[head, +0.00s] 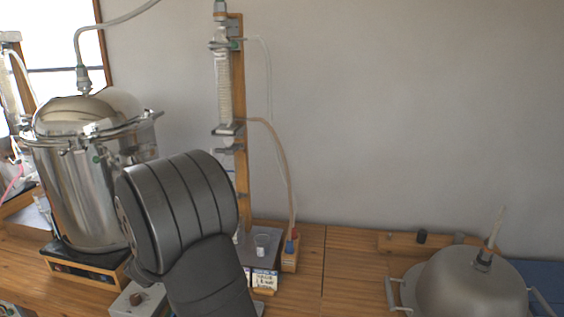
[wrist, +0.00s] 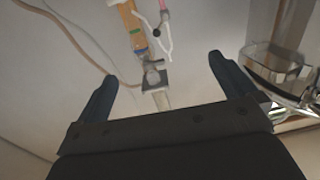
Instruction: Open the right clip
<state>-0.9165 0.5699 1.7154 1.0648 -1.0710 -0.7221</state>
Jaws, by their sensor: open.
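The steel distiller pot (head: 82,195) stands at the left in the head view, with a domed lid (head: 75,112) on it. Metal clips sit around its rim, and the right clip (head: 150,118) sticks out at the rim's right side. It looks closed, but I cannot tell for sure. In the wrist view my gripper (wrist: 161,68) is open, with nothing between its two dark fingers. Shiny metal of the pot's rim (wrist: 278,70) shows to the right of the right finger, apart from it. In the head view my arm hides the gripper and part of the pot's right side.
A condenser (head: 224,85) on a wooden stand (head: 238,60) rises right of the pot, with hoses hanging from it. A small beaker (head: 262,243) stands at its foot. A second steel dome (head: 465,285) lies at the lower right.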

